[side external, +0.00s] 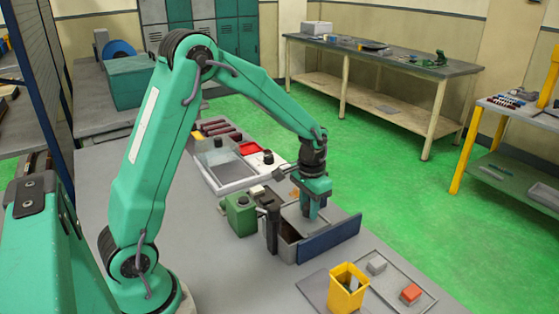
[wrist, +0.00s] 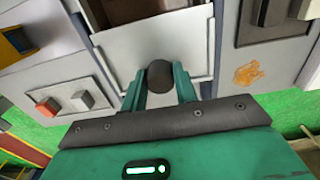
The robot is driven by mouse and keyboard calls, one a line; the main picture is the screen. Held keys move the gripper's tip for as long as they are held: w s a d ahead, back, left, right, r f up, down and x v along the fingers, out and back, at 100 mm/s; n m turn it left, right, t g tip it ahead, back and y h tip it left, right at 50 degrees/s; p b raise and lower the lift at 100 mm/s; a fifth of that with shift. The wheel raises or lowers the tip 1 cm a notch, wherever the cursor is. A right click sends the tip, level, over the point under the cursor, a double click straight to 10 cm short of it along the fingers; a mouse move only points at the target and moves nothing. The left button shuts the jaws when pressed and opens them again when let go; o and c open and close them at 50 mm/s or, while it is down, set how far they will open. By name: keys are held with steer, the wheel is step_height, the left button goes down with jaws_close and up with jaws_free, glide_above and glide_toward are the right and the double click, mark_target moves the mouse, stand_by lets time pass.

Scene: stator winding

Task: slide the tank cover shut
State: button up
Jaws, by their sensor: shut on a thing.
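The tank cover (wrist: 115,62) is a pale sliding plate with a dark round knob (wrist: 162,74). My gripper (wrist: 160,88) is shut on the knob, one teal finger on each side of it. In the wrist view, the dark tank opening (wrist: 140,10) shows beyond the cover's edge, so the tank stands partly open. In the side view, my gripper (side external: 311,213) reaches down onto the tank, whose dark opening (side external: 289,236) shows to the left of the gripper. There the knob is hidden by the gripper.
A blue panel (side external: 330,238) stands along the tank's near right side. A green box (side external: 241,214) and a dark post (side external: 271,230) stand to the left. A yellow container (side external: 347,288) and a tray with a grey block (side external: 376,264) and red block (side external: 411,292) lie in front.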

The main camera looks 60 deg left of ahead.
mark_target(300, 218)
steer(key=shift+s+a+f, duration=0.1)
steer(key=shift+s+f, duration=0.05)
steer(key=shift+s, duration=0.55)
steer(key=shift+s+f, duration=0.1)
steer(key=shift+s, duration=0.6)
steer(key=o, duration=0.7)
steer(key=shift+c, duration=0.2)
steer(key=shift+o, duration=0.3)
steer(key=shift+r, duration=0.15)
steer(key=shift+w+r, duration=0.15)
steer(key=shift+r, duration=2.9)
